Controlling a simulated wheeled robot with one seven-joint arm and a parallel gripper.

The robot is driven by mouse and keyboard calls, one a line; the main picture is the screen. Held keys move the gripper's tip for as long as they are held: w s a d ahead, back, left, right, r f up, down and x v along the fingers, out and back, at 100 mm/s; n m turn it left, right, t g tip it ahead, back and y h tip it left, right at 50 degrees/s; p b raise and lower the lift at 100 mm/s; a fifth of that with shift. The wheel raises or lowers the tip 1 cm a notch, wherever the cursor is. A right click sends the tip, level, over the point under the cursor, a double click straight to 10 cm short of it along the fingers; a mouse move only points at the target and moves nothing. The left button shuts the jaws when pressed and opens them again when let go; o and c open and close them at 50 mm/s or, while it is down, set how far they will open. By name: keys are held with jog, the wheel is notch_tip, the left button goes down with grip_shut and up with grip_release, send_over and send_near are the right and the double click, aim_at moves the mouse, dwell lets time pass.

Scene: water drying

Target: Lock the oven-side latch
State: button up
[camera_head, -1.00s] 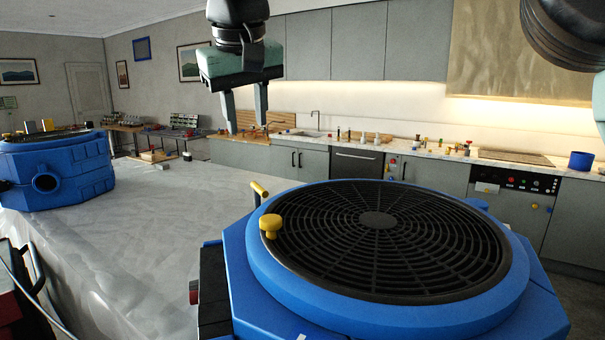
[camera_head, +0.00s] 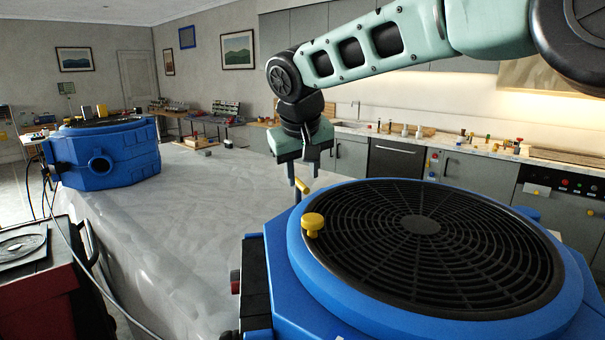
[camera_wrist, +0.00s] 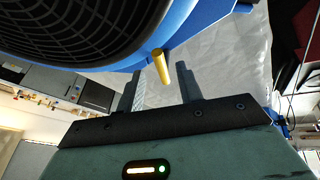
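A blue drying unit (camera_head: 262,240) with a round black grille stands at the right of the head view. My gripper (camera_head: 298,183) points down, open and empty, at the lever handle. In the wrist view, the yellow handle (camera_wrist: 160,67) shows between the two spread fingers of my gripper (camera_wrist: 158,72); contact cannot be made out. Which latch is the oven-side one is not marked. The oven (camera_head: 560,196) stands at the right.
A second blue unit (camera_head: 115,165) stands at the left on the pale grey surface (camera_head: 205,215), which is mostly clear between the two. A red box (camera_head: 38,292) with cables is at lower left. A kitchen counter (camera_head: 470,147) with small items runs along the back.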

aim_at(300, 195)
jog(key=shift+x, duration=1.15)
grip_shut()
jog(key=shift+w+d+n+y, duration=0.15)
jog(key=shift+d+n+y, duration=0.15)
jog(key=shift+n, duration=0.45)
jog(key=shift+w+d+n+y, duration=0.1)
jog(key=shift+d+n+y, duration=0.25)
jog(key=shift+n, duration=0.4)
jog(key=shift+w+d+n+g+y+p, duration=0.2)
jog(key=shift+n+y+p, duration=0.3)
jog(key=shift+n, duration=0.4)
jog(key=shift+w+d+n+g+y+p, duration=0.15)
jog(key=shift+w+n+g+y+p, duration=0.1)
jog(key=shift+n+p, duration=0.5)
jog(key=shift+n, duration=0.25)
